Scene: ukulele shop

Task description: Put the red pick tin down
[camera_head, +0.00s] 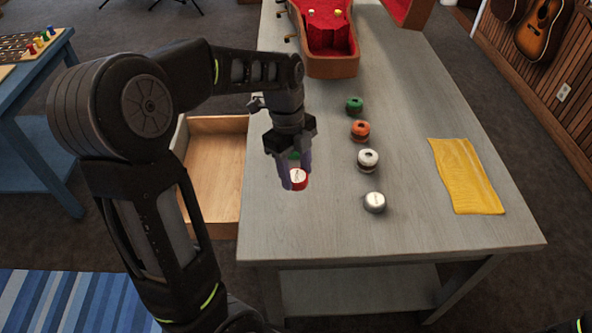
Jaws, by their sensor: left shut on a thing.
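The red pick tin (298,179) is a small round tin with a white top, near the left edge of the grey table (410,230). My left gripper (294,176) points down and is shut on the red tin, with its fingers on either side of it. I cannot tell whether the tin touches the table top. A little green shows between the fingers above the tin. My right gripper is not in view; only a bit of dark arm shows at the bottom right corner.
A silver tin (374,202), a white spool-like item (368,160), an orange one (360,130) and a green one (354,105) stand in a row right of the gripper. A yellow cloth (466,175) lies at right. An open wooden drawer (213,225) is at left. A red-lined case (331,66) sits behind.

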